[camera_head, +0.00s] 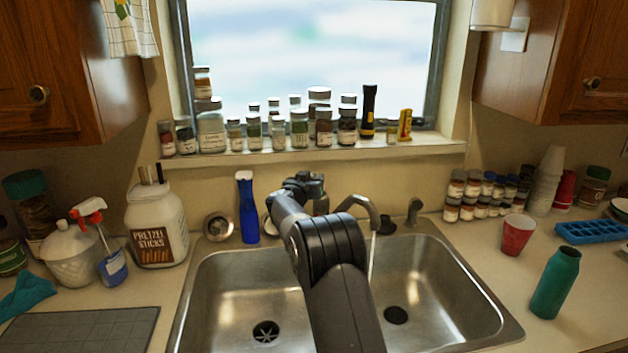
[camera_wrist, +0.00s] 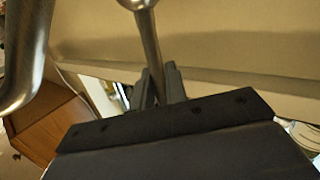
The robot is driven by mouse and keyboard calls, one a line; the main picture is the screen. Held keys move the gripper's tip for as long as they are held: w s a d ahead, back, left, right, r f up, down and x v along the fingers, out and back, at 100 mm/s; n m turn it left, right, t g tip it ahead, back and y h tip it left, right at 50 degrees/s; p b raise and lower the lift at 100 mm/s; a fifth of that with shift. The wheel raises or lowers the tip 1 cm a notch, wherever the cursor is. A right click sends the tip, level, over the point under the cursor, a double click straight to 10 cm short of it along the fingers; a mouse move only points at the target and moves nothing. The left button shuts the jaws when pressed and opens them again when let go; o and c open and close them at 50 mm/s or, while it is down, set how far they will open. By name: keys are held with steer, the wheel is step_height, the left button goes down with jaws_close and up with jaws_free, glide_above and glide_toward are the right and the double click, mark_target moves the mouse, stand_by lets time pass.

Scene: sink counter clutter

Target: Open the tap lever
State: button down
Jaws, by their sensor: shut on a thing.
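The tap's curved metal spout (camera_head: 362,206) shows behind the double sink, to the right of my arm. A thin pale streak like running water hangs below its outlet. In the wrist view the spout (camera_wrist: 25,55) is large at the left. The tap lever (camera_wrist: 152,50) is a slim metal bar with a rounded top, running down between my two dark fingers. My gripper (camera_wrist: 160,82) is shut on the lever. In the head view my arm hides the lever and the fingertips.
The steel sink (camera_head: 235,285) has two empty basins. A blue bottle (camera_head: 247,208) stands left of my arm, close to the tap. Jars (camera_head: 300,128) line the windowsill behind. A red cup (camera_head: 517,235) and a teal bottle (camera_head: 555,283) stand on the right counter.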

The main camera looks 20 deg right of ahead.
steer(key=shift+w+d+r+g+y+p, duration=0.7)
steer(key=shift+g+y+p, duration=0.3)
steer(key=shift+p, duration=1.65)
steer(key=shift+w+d+y+p, duration=0.1)
steer(key=shift+d+y+p, duration=0.2)
steer(key=shift+p, duration=0.65)
steer(key=shift+w+d+f+m+g+y+p, duration=0.15)
steer(key=shift+m+g+y+p, duration=0.15)
steer(key=shift+g+p, duration=0.2)
steer(key=c, duration=1.4)
jaws_free()
steer(key=shift+s+a+b, duration=0.35)
steer(key=shift+a+b, duration=0.05)
steer(key=shift+b, duration=0.15)
steer(key=b+v, duration=0.4)
steer(key=v, duration=0.6)
steer(key=shift+d, duration=0.1)
